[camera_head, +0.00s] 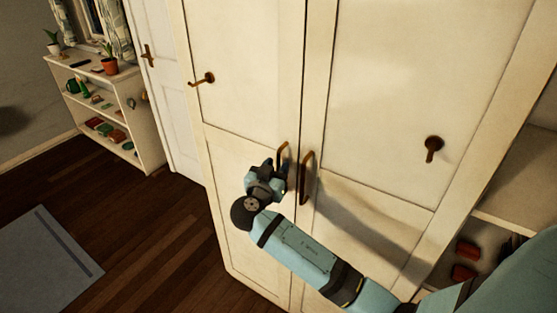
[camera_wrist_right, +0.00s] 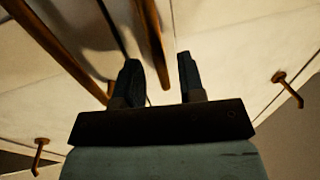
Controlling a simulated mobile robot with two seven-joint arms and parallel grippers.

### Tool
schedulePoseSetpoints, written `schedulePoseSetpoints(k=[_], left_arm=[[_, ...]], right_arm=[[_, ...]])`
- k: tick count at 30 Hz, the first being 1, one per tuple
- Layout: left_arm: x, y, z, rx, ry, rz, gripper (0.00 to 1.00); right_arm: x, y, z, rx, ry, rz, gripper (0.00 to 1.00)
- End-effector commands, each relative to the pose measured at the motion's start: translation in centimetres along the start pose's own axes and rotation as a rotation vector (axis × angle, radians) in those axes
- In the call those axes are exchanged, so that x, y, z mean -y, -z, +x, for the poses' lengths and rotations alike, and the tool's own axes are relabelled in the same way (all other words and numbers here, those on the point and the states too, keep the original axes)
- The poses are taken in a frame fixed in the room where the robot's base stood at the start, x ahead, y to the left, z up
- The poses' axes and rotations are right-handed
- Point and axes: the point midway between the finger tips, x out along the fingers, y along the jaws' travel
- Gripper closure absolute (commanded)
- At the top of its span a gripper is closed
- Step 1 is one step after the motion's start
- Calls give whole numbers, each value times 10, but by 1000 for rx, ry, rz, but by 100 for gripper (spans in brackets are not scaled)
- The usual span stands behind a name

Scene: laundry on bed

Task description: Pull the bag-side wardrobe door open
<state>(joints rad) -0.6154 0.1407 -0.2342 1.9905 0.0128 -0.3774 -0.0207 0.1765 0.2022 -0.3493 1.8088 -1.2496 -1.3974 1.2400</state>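The cream wardrobe has a left door (camera_head: 245,75) and a right door (camera_head: 400,100), both looking shut. The left door has a bronze bar handle (camera_head: 283,153) and the right door has another (camera_head: 306,178). No bag is in view to mark the bag side. My right gripper (camera_head: 277,178) is at the left door's handle. In the right wrist view its two dark fingers (camera_wrist_right: 160,80) stand apart, with a bronze handle bar (camera_wrist_right: 152,40) running between them. The other handle (camera_wrist_right: 65,50) lies outside the fingers. Contact cannot be told. My left gripper is out of view.
Bronze hooks stick out from the left door (camera_head: 203,79) and right door (camera_head: 433,146). Open shelves (camera_head: 515,195) with red items are at the right. A white room door (camera_head: 160,85) and a low shelf unit (camera_head: 150,140) stand at the left. Wooden floor (camera_head: 150,235) is clear before the left door.

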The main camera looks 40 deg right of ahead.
Motion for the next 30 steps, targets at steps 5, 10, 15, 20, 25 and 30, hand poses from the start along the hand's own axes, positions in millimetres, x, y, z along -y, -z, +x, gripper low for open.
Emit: schedulePoseSetpoints(k=[5,10,15,20,25,30], left_arm=[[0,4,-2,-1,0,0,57],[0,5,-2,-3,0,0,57],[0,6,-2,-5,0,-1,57],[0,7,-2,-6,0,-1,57],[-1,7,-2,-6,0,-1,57],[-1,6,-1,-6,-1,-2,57]], right_arm=[[0,1,16,-1,0,0,64],[0,0,20,1,1,1,64],[0,0,20,1,1,0,64],[0,0,19,1,1,0,100],[0,-1,19,1,1,0,100],[0,-1,19,1,-6,0,100]])
